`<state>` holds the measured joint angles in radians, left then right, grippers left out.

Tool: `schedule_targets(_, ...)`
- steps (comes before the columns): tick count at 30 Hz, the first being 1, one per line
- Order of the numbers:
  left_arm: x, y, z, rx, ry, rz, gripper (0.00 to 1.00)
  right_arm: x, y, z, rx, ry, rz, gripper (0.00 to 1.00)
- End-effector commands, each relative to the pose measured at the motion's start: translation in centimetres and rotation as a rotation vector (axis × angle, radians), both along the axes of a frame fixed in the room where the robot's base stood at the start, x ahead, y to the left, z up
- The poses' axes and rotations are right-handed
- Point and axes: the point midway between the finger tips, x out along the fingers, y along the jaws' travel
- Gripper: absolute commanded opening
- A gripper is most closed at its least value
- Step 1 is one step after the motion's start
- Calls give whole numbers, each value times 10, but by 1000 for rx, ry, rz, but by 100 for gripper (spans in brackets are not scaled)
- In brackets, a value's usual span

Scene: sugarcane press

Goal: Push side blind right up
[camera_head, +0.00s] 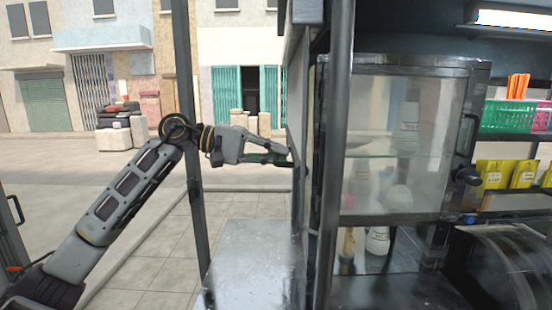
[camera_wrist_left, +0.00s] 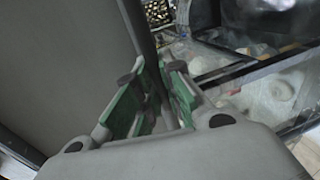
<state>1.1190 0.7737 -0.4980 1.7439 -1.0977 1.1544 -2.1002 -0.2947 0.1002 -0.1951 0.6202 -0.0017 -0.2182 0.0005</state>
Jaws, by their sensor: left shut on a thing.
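The side blind (camera_head: 297,100) shows almost edge-on in the head view, as a thin grey upright panel just left of the dark post. In the wrist view the blind (camera_wrist_left: 65,65) is a broad flat grey panel filling the left side. My left gripper (camera_head: 288,158) reaches in from the left and meets the blind's edge. In the wrist view its green-sided fingers (camera_wrist_left: 158,92) sit on either side of the panel's dark edge, shut on it. The exact contact is partly hidden by the fingers. My right gripper is in neither view.
A dark vertical post (camera_head: 335,150) stands right of the blind. A glass cabinet (camera_head: 400,130) with a knob is behind it. A metal counter (camera_head: 250,262) lies below my gripper. Another thin post (camera_head: 188,80) passes close by my left wrist. Open pavement lies to the left.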

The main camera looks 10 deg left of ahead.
Motion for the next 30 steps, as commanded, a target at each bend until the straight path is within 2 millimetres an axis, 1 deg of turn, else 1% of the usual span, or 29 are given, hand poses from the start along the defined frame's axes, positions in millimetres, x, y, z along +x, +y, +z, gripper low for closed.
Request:
schedule_targets(1,0,0,11,-6,-2,1,0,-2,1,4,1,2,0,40)
schedule_targets(7,-1,0,41,-5,-5,-1,0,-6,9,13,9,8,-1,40)
schedule_targets(13,-1,0,77,-5,-5,-1,0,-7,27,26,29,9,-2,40)
schedule_targets(16,-1,0,95,-6,-5,0,0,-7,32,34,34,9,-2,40)
schedule_targets(20,0,0,116,-5,-5,0,0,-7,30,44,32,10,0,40)
schedule_targets(24,-1,0,137,-5,-5,0,0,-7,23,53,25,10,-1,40)
schedule_targets(30,-1,0,158,-4,-5,0,0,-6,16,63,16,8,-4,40)
